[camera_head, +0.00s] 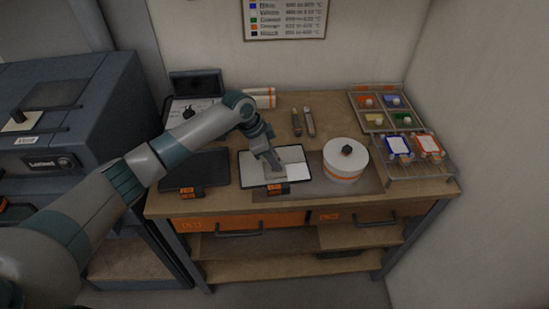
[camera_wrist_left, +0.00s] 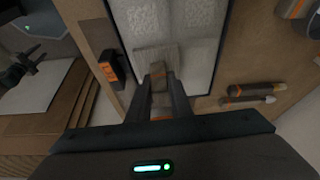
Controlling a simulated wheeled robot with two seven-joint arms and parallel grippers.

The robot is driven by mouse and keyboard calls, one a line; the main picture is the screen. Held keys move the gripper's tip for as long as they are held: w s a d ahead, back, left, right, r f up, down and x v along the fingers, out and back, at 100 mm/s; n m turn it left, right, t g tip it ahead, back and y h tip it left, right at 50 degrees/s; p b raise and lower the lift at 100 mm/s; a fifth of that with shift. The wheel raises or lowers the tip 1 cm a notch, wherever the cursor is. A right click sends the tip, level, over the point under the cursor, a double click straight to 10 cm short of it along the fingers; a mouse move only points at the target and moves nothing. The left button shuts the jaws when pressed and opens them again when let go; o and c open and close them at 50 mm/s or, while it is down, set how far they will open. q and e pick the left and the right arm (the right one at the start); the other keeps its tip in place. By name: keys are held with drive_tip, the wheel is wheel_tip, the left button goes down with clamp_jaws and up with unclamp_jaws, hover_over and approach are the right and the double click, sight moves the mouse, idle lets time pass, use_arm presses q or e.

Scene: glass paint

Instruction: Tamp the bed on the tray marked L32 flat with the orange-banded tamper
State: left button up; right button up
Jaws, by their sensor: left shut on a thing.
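My left gripper (camera_head: 272,163) is shut on a short upright tool, apparently the tamper; its flat, pale square foot (camera_wrist_left: 142,58) shows beyond the fingertips in the left wrist view. Its orange band shows only faintly between the fingers. The foot is over the pale, grainy bed (camera_wrist_left: 200,20) of the middle tray (camera_head: 243,160); whether they touch I cannot tell. The bed looks uneven, with patches of different brightness. My right gripper is not clearly identifiable.
A dark tray (camera_head: 200,168) is to the left, with another orange label (camera_head: 187,192). A white round pot (camera_head: 345,158) stands close on the right. Two orange-banded tools (camera_head: 303,122) lie behind. A rack (camera_head: 371,121) of coloured pots is at the back right.

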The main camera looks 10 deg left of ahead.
use_arm(q)
drive_tip(key=shift+f, duration=0.2)
use_arm(e)
drive_tip(key=shift+d+f, duration=0.1)
drive_tip(key=shift+d, duration=0.2)
use_arm(q)
drive_tip(key=shift+f, duration=0.25)
idle(0.3)
use_arm(e)
drive_tip(key=shift+a, duration=0.3)
use_arm(q)
drive_tip(key=shift+s+f, duration=0.15)
drive_tip(key=shift+f, duration=0.1)
use_arm(e)
drive_tip(key=shift+d, duration=0.25)
idle(0.8)
use_arm(q)
drive_tip(key=shift+r, duration=0.1)
use_arm(e)
drive_tip(key=shift+r, duration=0.2)
